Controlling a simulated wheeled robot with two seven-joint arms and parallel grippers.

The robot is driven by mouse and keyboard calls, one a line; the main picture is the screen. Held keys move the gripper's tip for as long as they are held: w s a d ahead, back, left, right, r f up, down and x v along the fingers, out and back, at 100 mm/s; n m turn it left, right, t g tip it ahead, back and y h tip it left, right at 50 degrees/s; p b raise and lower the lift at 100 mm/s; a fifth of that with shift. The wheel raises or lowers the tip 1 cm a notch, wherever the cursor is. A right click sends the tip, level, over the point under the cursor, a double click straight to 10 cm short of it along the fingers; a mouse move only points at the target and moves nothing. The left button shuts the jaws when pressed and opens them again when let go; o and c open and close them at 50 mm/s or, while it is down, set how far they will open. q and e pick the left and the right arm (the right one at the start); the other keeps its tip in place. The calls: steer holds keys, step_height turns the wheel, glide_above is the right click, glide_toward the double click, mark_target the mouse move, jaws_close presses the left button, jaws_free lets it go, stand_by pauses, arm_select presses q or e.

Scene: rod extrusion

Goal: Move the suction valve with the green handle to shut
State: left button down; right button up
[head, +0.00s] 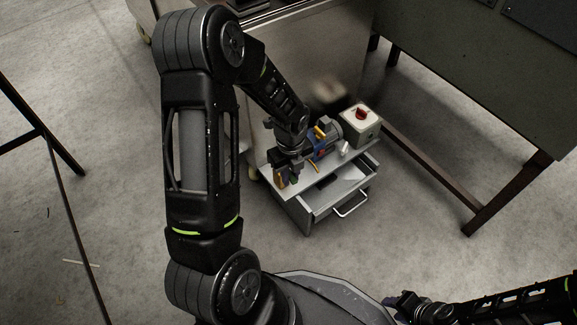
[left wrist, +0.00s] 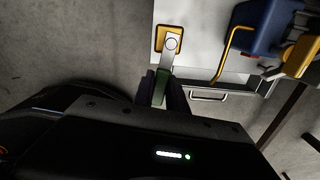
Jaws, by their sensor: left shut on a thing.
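The suction valve (left wrist: 170,40) has a brass-coloured body and a flat metal lever that ends in a green handle (left wrist: 159,88). It sits at the left edge of the light grey cabinet top (left wrist: 197,50). In the head view the valve (head: 280,178) shows just below my left gripper (head: 289,172). In the left wrist view my left gripper (left wrist: 162,90) is shut on the green handle, with a dark finger on each side of it. My right gripper (head: 400,303) is at the bottom right, far from the valve; its finger opening is not clear.
A blue pump (left wrist: 268,28) with yellow piping (left wrist: 233,50) stands beside the valve. A box with a red knob (head: 361,114) stands at the cabinet's far right. The drawer (head: 340,190) is pulled out at the front. A table leg (head: 500,195) stands to the right.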

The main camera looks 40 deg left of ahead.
arm_select(q)
steer(key=shift+s+m, duration=0.1)
steer(key=shift+m, duration=0.2)
steer(key=shift+a, duration=0.1)
steer(key=shift+s+a+r+m+p, duration=0.15)
steer(key=shift+s+m+p, duration=0.15)
steer(key=shift+m+p, duration=0.3)
steer(key=shift+s+a+m, duration=0.1)
steer(key=shift+s+m, duration=0.05)
steer(key=shift+m, duration=0.25)
steer(key=shift+p, duration=0.4)
steer(key=shift+s+a+m+p, duration=0.35)
steer(key=shift+m+p, duration=0.5)
steer(key=shift+m, duration=0.15)
